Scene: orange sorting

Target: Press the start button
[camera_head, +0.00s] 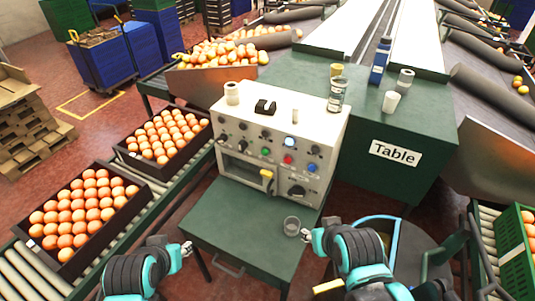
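A white control box (285,135) stands on a green table at the centre. Its front carries a green button (265,151), a red button (288,159), a lit bluish-white button (291,142), several dark knobs and a yellow handle. No label is legible that tells which is the start button. My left gripper (186,249) is at the left front edge of the table, apart from the box. The fingers of both are too small to judge.
Black crates of oranges (75,252) stand on the roller conveyor at left. The green tabletop (225,225) in front of the box is mostly clear. A round stool (395,240) stands at right.

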